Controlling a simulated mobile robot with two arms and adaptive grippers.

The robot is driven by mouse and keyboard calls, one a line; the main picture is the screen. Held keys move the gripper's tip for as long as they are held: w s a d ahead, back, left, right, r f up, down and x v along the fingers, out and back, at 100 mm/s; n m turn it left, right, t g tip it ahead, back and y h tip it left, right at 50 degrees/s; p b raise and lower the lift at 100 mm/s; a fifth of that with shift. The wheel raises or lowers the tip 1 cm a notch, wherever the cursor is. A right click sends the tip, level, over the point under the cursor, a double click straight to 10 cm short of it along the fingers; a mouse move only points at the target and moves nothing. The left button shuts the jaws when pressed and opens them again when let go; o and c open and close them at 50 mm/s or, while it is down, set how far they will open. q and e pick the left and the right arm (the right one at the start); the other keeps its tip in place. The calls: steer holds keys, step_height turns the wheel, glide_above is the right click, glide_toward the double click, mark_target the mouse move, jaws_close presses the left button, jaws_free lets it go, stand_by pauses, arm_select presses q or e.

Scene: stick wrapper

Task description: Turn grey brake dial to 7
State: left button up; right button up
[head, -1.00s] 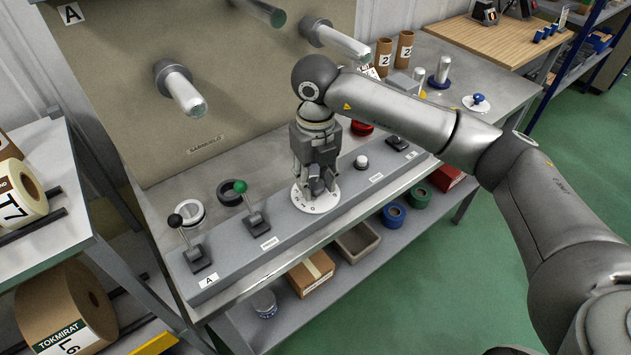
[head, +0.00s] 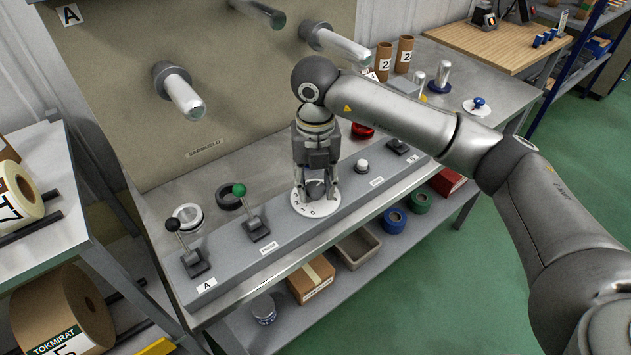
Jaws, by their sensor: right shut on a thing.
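The brake dial has a round white scale plate (head: 313,209) with dark figures, set on the grey control panel (head: 236,262). My right gripper (head: 316,198) points down over the dial and is shut on its knob. The fingers hide most of the knob and part of the scale, so I cannot read the setting. My left gripper is out of view.
A green-knobbed lever (head: 250,212) and a black-knobbed lever (head: 186,247) stand left of the dial. Metal spindles (head: 180,92) stick out from the back board above.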

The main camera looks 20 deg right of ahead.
mark_target(315, 187)
steer(key=shift+r, duration=0.1)
steer(key=o, duration=1)
steer(key=shift+o, duration=0.2)
step_height(315, 187, up, 12)
